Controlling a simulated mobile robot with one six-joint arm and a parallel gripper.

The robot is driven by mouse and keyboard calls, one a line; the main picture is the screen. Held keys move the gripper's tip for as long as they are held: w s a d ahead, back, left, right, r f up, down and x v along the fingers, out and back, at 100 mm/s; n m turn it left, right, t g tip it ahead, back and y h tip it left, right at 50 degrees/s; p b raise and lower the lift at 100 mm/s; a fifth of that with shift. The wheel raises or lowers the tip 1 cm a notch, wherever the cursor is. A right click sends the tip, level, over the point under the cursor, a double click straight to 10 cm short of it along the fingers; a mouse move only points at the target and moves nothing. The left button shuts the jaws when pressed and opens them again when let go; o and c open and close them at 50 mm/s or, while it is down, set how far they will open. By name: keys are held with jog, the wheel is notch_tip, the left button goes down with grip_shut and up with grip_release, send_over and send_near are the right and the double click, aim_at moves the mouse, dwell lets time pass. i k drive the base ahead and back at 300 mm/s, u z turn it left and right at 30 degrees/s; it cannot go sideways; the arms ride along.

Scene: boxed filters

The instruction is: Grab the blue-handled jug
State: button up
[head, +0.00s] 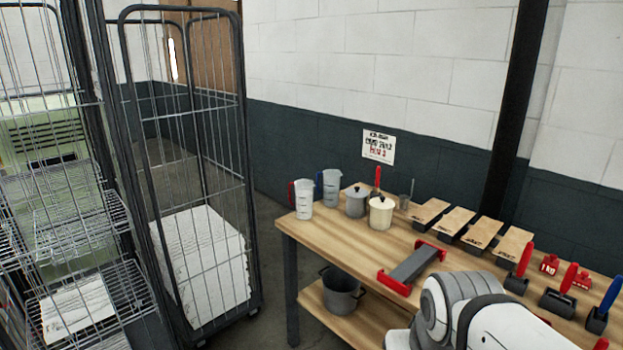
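The blue-handled jug (332,190) is a grey translucent measuring jug with marks on its side. It stands upright at the back left of the wooden table (345,240), and its blue handle points left. A paler jug with a red handle (304,201) stands just in front and to its left, near the table's left end. My gripper is not in view. Only white and grey links of my arm show at the bottom right, over the table's front part and well apart from the jugs.
A grey lidded pot (356,203) and a cream lidded pot (381,212) stand right of the jugs. A red-ended grey tool (412,265) lies mid-table. Several wooden-topped blocks (454,221) line the back. A wire cage trolley (195,180) stands left of the table.

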aim_at(332, 178)
jog(key=u, duration=0.4)
jog(key=i, duration=1.8)
jog(key=u, duration=0.45)
jog(key=i, duration=1.05)
jog(key=u, duration=0.1)
